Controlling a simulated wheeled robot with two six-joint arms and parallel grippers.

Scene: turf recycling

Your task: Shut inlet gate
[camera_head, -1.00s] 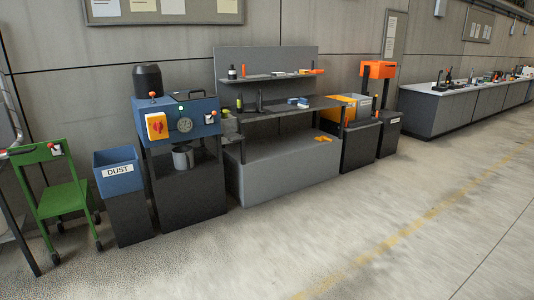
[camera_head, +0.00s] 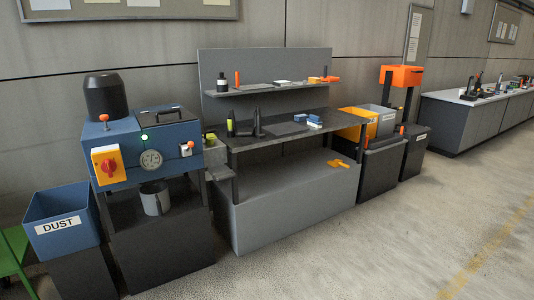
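A blue machine (camera_head: 147,150) stands left of centre on a dark stand. It bears a black domed cylinder (camera_head: 106,97), a dark lid with a handle (camera_head: 170,119), a yellow plate with a red rotary knob (camera_head: 108,165) and a round gauge (camera_head: 151,160). A small orange-tipped fitting (camera_head: 104,119) sits by the cylinder, and another orange-tipped fitting (camera_head: 187,148) is on the front right. A green light (camera_head: 145,138) glows on it. I cannot tell which part is the inlet gate, or whether it is open. Neither of my grippers is in view.
A grey metal pot (camera_head: 155,198) sits under the machine. A blue bin marked DUST (camera_head: 60,222) stands at its left. A grey workbench (camera_head: 290,130) with bottles and small items is at its right, followed by dark bins (camera_head: 380,172). The floor at front right is clear.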

